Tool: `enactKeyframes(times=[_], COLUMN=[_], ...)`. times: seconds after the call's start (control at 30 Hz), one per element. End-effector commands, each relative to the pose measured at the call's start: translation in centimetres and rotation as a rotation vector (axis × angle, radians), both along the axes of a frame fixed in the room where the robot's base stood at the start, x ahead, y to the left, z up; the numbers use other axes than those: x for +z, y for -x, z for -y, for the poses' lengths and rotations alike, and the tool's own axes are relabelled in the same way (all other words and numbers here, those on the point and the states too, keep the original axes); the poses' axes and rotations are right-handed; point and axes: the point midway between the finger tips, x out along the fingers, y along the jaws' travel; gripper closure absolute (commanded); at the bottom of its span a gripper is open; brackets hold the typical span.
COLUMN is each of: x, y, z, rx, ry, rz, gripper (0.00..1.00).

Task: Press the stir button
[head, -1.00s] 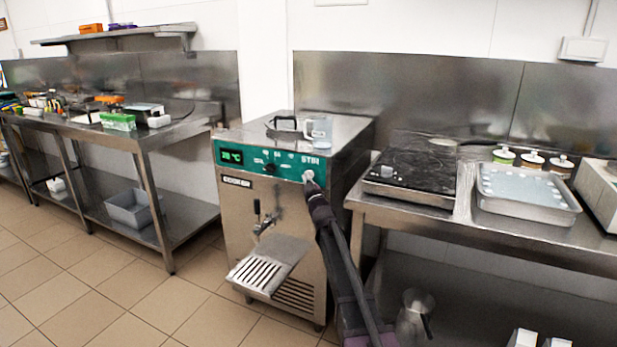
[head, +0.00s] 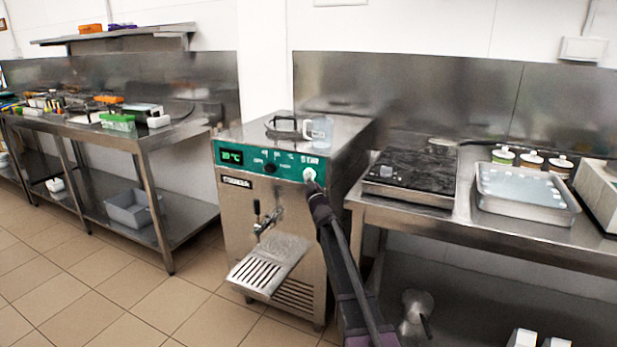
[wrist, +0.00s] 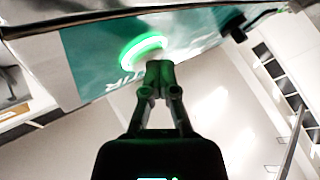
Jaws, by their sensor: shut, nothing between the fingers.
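The batch freezer (head: 262,215) is a steel cabinet with a green control panel (head: 284,165) along its upper front. The stir button (head: 309,174) is a round pale button at the panel's right end, under the STIR label. In the wrist view the button (wrist: 141,48) has a bright green lit ring. My gripper (head: 313,186) is shut and empty, with its fingertips at the button's lower edge. In the wrist view my fingertips (wrist: 159,70) overlap the ring's lower right edge. I cannot tell whether they touch it.
A clear jug (head: 319,130) stands on the freezer top. A steel drip tray (head: 270,262) juts out below the tap. A counter on the right holds a black hot plate (head: 411,176) and a metal tray (head: 527,208). Tiled floor in front left is free.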

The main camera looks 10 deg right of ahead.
Motion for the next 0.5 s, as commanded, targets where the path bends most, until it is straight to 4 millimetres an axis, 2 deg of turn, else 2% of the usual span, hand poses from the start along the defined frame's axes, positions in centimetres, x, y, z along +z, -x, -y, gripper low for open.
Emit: enactKeyframes(times=[0.5], x=[-0.12], y=[0.43], z=[-0.36], rx=[-0.002], ry=[-0.002], rz=[-0.003], gripper=[1.00])
